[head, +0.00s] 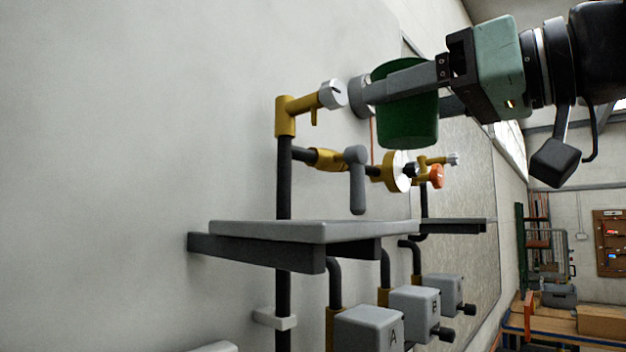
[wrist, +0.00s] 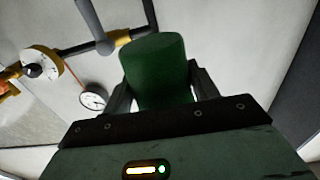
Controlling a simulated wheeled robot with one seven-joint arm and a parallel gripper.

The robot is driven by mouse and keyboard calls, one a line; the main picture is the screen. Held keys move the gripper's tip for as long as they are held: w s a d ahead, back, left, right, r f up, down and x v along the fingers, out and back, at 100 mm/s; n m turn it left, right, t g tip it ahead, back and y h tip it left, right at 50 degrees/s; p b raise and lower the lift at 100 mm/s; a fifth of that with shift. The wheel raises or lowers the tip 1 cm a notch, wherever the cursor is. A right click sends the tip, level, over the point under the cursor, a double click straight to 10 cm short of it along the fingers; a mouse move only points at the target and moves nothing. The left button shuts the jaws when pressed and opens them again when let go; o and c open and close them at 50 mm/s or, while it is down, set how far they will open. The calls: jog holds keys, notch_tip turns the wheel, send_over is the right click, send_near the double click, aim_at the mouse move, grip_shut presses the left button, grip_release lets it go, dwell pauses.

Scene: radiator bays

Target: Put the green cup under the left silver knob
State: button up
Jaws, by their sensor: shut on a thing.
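My gripper (head: 384,98) is shut on the green cup (head: 408,125), with one finger on each side. The cup is held roughly upright in the air, above shelf height. The wrist view also shows the cup (wrist: 155,72) between my gripper's fingers (wrist: 162,88). The left silver knob (head: 333,94) is on a brass tap with a short downward spout (head: 314,117). In the head view it is just left of the fingertip and the cup; the gap in depth is hard to tell. Another silver knob (head: 454,159) is on the farther tap at right.
A grey shelf (head: 270,232) stands below the left tap, with its visible top bare. A grey lever (head: 357,185), a white dial (head: 398,171) and an orange knob (head: 437,176) stick out below the cup. A farther shelf (head: 455,225) and lettered grey boxes (head: 368,330) are lower down.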

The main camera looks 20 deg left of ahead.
jog(key=shift+a+f, duration=0.2)
jog(key=shift+a, duration=0.3)
jog(key=w+a+f, duration=0.1)
jog(key=a, duration=0.1)
jog(key=w+a+f+b, duration=0.1)
jog(key=a+f, duration=0.1)
jog(key=a, duration=0.1)
jog(key=w+a+f+b, duration=0.1)
jog(key=a, duration=0.1)
jog(key=shift+w+a+f, duration=0.15)
jog(key=shift+f, duration=0.2)
jog(key=shift+w+a+f, duration=0.1)
jog(key=shift+w+a, duration=0.1)
jog(key=shift+a, duration=0.15)
jog(key=a+f, duration=0.1)
jog(key=w+a+f+b, duration=0.1)
jog(key=shift+a+f, duration=0.1)
jog(key=shift+a, duration=0.2)
jog(key=shift+d, duration=0.1)
jog(key=o, duration=1)
jog(key=shift+c, duration=0.2)
